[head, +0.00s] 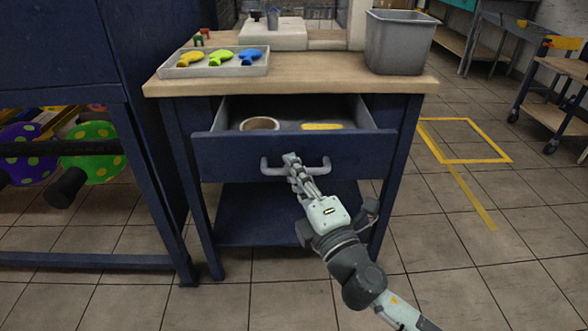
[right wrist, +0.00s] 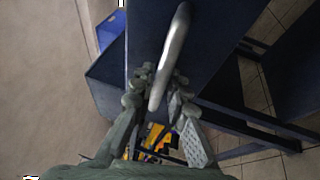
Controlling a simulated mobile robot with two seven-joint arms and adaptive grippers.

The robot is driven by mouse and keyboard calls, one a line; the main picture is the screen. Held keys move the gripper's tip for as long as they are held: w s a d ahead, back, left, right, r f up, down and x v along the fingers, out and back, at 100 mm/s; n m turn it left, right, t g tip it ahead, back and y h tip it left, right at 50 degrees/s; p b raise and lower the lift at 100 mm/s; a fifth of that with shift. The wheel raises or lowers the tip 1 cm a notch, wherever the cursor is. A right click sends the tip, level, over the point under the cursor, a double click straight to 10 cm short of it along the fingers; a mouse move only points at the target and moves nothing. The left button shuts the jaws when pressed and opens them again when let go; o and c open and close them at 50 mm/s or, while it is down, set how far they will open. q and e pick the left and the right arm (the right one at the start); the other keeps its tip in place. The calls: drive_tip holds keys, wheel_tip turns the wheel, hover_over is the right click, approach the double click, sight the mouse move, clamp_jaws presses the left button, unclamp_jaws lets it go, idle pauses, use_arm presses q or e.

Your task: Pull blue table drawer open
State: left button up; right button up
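The blue table's drawer (head: 230,158) is pulled out, and its inside shows in the head view. It holds a round tan ring-like item (head: 260,123) and a yellow item (head: 321,126). The grey bar handle (head: 322,166) is on the drawer front; it also shows in the right wrist view (right wrist: 176,42). My right gripper (head: 292,163) is at the left-middle part of the handle. In the right wrist view its fingers (right wrist: 160,82) lie on both sides of the bar, closed around it. My left gripper is not in view.

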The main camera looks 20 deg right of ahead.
drive_tip(key=shift+s, duration=0.1)
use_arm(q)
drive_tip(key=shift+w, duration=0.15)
use_arm(e)
drive_tip(key=v, duration=1.2)
drive_tip(key=d+f+m+g+h+p, duration=0.2)
drive_tip(key=d+f+m+g+h, duration=0.55)
drive_tip(key=d+f+m, duration=0.55)
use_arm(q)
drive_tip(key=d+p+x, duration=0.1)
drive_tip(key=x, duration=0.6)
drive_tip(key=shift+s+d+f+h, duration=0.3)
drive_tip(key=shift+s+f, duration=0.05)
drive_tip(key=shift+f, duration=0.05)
use_arm(e)
drive_tip(key=s+a+f+m+g+y, duration=0.1)
drive_tip(key=s+f+g, duration=0.3)
drive_tip(key=f, duration=0.4)
drive_tip(key=s+a+f+m+g+y, duration=0.2)
drive_tip(key=s+f+m+g, duration=0.2)
drive_tip(key=f, duration=0.5)
drive_tip(key=shift+s+f+m+g+y, duration=0.2)
drive_tip(key=shift+s+m+g+y, duration=0.25)
drive_tip(key=shift+s, duration=0.7)
